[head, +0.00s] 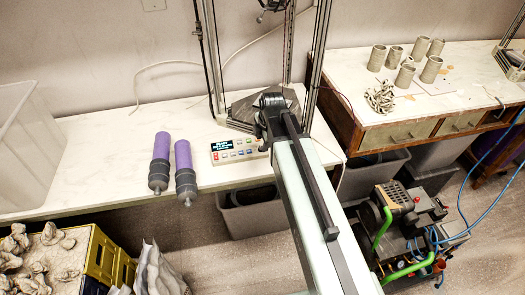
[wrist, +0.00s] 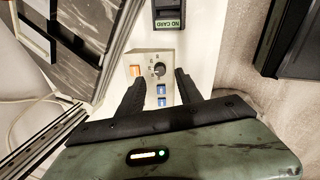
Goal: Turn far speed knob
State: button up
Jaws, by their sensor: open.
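A round dark speed knob (wrist: 158,70) with marks around it sits on a beige control panel (wrist: 148,58) in the wrist view. My gripper (wrist: 159,77) is open, its two black fingers apart on either side of the knob in the picture. I see no contact, and the height gap cannot be told. An orange button and blue buttons lie near the knob. In the head view, the control box (head: 233,150) with a lit display stands on the white table, left of my arm. My fingers and the knob do not show clearly there.
Two purple-and-grey cylinders (head: 161,160) lie left of the box. A vertical metal frame (head: 318,55) with a dark platform stands behind my arm. A card-slot unit (wrist: 169,14) shows at the top of the wrist view. Several clay cups (head: 406,72) stand on the right table.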

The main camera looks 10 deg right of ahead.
aim_at(261, 147)
jog(key=b+x, duration=0.3)
jog(key=x, duration=0.1)
jog(key=shift+w+f, duration=0.1)
jog(key=shift+f, duration=0.25)
jog(key=shift+r, duration=0.1)
grip_shut()
